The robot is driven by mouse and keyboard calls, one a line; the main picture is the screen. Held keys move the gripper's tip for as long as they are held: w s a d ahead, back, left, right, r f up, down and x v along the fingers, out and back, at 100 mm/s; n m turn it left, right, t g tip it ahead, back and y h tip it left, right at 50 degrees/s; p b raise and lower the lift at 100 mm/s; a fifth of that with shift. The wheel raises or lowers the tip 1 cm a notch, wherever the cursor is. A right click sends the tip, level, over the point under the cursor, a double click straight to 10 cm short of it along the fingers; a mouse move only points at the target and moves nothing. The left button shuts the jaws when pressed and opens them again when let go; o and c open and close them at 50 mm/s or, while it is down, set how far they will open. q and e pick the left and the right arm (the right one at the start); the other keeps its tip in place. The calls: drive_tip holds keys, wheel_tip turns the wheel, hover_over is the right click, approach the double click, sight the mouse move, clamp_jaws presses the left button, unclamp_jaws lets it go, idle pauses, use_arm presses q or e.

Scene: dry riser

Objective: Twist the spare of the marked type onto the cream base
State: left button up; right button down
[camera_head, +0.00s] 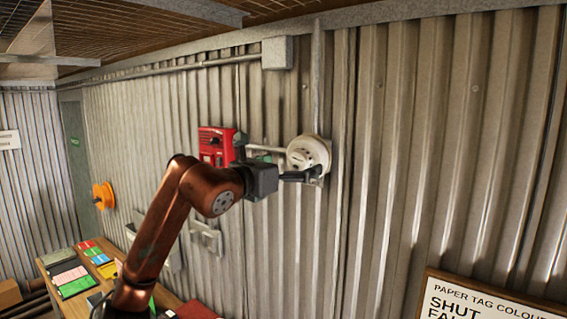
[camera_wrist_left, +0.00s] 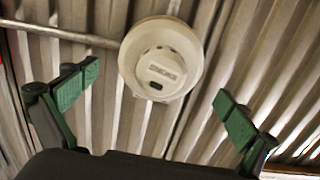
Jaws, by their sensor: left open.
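A cream round fitting (camera_head: 309,153) is mounted on the corrugated wall; it also shows in the left wrist view (camera_wrist_left: 162,58). It has a wide disc and a smaller raised round part with a pale label and a dark slot. I cannot tell whether that part is a separate unit on the cream base. My left gripper (camera_head: 284,164) is beside the fitting in the head view. In the left wrist view its green-padded fingers (camera_wrist_left: 152,98) are spread wide, empty, with the fitting beyond and between them. I cannot pick out a marked spare. My right gripper is not in view.
A red box (camera_head: 217,146) and conduit are on the wall left of the fitting. An orange reel (camera_head: 103,196) hangs further left. A wooden table (camera_head: 48,275) with coloured cards is at lower left. A framed sign (camera_head: 480,300) is at lower right. The wall right of the fitting is clear.

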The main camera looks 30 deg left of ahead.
use_arm(q)
drive_tip(key=shift+w+d+p, duration=0.15)
drive_tip(key=shift+w+p, duration=0.05)
drive_tip(key=shift+w, duration=0.5)
drive_tip(key=shift+w+d+p, duration=0.1)
drive_tip(key=shift+w+p, duration=0.05)
drive_tip(key=shift+w, duration=0.5)
drive_tip(key=c, duration=0.8)
drive_tip(key=shift+s+r, duration=0.1)
drive_tip(key=shift+s, duration=0.1)
drive_tip(key=c, duration=0.7)
drive_tip(key=shift+a, duration=0.25)
drive_tip(key=c, duration=0.4)
drive_tip(key=shift+d, duration=0.1)
drive_tip(key=c, duration=0.4)
drive_tip(key=shift+o, duration=0.2)
